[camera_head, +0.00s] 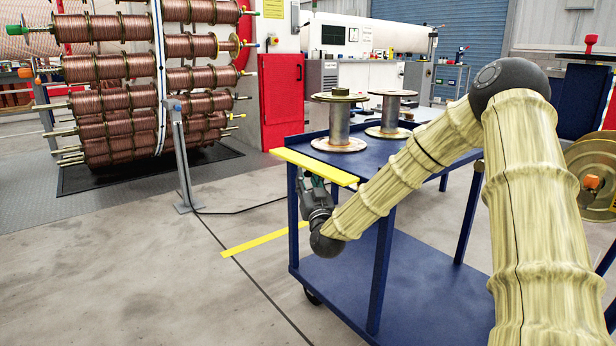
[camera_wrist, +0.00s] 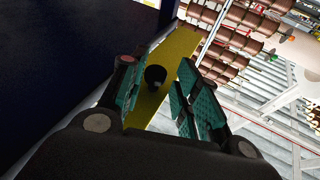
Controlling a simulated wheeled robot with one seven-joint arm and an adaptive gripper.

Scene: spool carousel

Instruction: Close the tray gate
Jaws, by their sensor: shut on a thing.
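The tray gate (camera_head: 312,166) is a yellow bar along the near left edge of the blue cart's top tray. In the head view it appears to lie roughly flat at the height of the tray. My gripper (camera_head: 312,184) is just below the bar, reaching up from under it. In the wrist view the gate (camera_wrist: 176,52) runs as a yellow strip away from me, with a round black knob (camera_wrist: 155,75) on it. The teal finger pads of my gripper (camera_wrist: 160,88) stand on both sides of the knob, shut on it. The finger contact is partly hidden.
Two spools, (camera_head: 339,125) and (camera_head: 391,115), stand on the blue cart (camera_head: 375,160). A rack of copper spools (camera_head: 120,90) and a grey post (camera_head: 183,155) stand to the left. A yellow stripe (camera_head: 265,240) marks the floor, which is open left of the cart.

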